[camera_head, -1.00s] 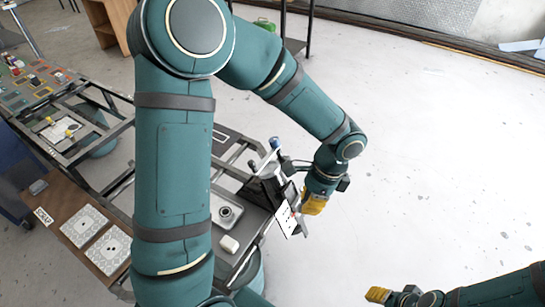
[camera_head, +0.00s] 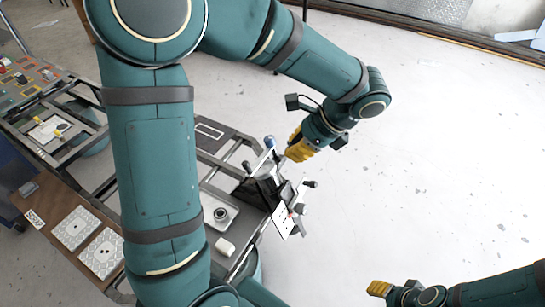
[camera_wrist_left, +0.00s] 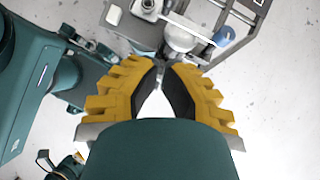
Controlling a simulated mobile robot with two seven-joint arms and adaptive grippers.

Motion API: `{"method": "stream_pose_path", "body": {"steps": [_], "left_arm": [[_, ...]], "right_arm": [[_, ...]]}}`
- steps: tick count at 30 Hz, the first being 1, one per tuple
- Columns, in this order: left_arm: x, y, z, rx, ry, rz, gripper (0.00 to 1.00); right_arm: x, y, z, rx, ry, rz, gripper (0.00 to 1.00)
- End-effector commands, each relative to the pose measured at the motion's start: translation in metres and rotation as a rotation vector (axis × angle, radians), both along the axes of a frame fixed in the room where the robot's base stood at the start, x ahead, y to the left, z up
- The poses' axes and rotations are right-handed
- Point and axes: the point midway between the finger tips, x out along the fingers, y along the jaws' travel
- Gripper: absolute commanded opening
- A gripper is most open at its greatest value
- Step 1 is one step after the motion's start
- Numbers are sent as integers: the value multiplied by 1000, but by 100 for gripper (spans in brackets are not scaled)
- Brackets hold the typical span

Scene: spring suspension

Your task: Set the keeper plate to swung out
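The fixture (camera_head: 266,180) with several arms and knobs stands at the right edge of the work table. It has a blue knob (camera_head: 269,142), a white panel with dark dots (camera_head: 283,220) and a black-ended lever (camera_head: 309,184). I cannot tell which part is the keeper plate. My left gripper (camera_head: 293,154) is just above and right of the fixture. In the left wrist view its yellow fingers (camera_wrist_left: 162,68) converge, with a thin grey piece between or behind the tips; contact is unclear. My right gripper (camera_head: 371,288) is low at right, away from the fixture.
A grey tray with a round part (camera_head: 221,213) and a white block (camera_head: 224,246) lie on the table beside the fixture. Patterned plates (camera_head: 75,228) lie on a brown board at left. The floor at right is clear. My left arm hides part of the table.

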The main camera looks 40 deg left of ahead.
Motion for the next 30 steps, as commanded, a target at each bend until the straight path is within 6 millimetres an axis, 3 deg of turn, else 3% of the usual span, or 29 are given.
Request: {"method": "stream_pose_path", "body": {"steps": [16, 22, 30], "left_arm": [[-22, 51, -84, -1, 3, 4, 0], [-31, 74, -90, 0, 0, 4, 0], [-35, 83, -93, -1, 0, 1, 0]], "right_arm": [[-7, 1, -22, 3, 14, 12, 47], [-8, 1, -25, 4, 18, 14, 47], [-8, 2, -25, 4, 20, 15, 47]]}}
